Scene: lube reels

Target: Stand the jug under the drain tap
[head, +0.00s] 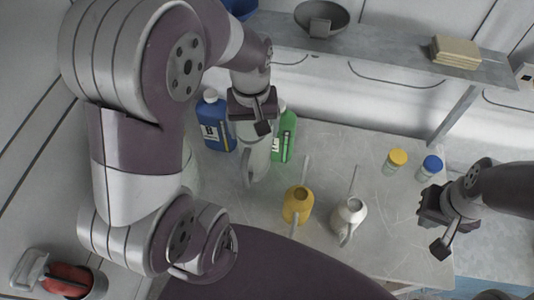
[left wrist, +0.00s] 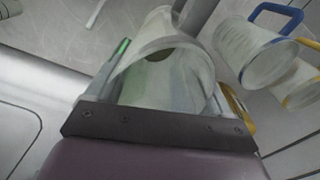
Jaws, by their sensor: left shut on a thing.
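A pale translucent jug (head: 257,160) with a handle is at the back left of the grey bench top (head: 330,240). My left gripper (head: 254,112) is above it, shut on its upper part. In the left wrist view the jug (left wrist: 160,75) fills the space in front of the gripper, with its wide round mouth showing. I cannot tell whether its base touches the bench. I cannot make out the drain tap in either view. My right gripper (head: 438,225) is open and empty beyond the bench's right side.
A blue bottle (head: 214,128) and a green bottle (head: 286,135) stand close beside the jug. A yellow oil can (head: 298,205) and a white oil can (head: 349,215) stand mid-bench. A shelf (head: 380,50) runs behind.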

